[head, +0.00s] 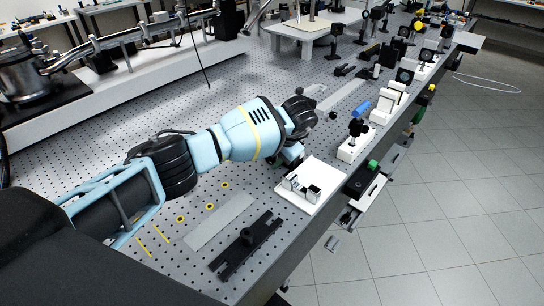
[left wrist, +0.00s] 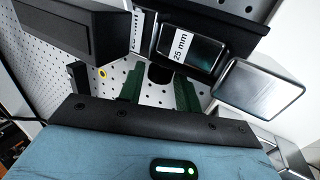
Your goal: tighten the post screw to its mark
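My left gripper (head: 296,166) is over the front edge area of the optical table, just behind a white base plate (head: 322,201). In the left wrist view, its two green fingers (left wrist: 159,92) stand apart with a gap between them. A dark rounded thing (left wrist: 160,72) shows beyond the gap; I cannot tell whether the fingers touch it. A dark block with a "25 mm" label (left wrist: 181,47) is just beyond the fingers. I cannot make out the post screw or its mark. My right gripper is not in view.
A black slotted bar (head: 246,246) and a grey plate (head: 218,222) lie in front. Several optics mounts line the table's far right side.

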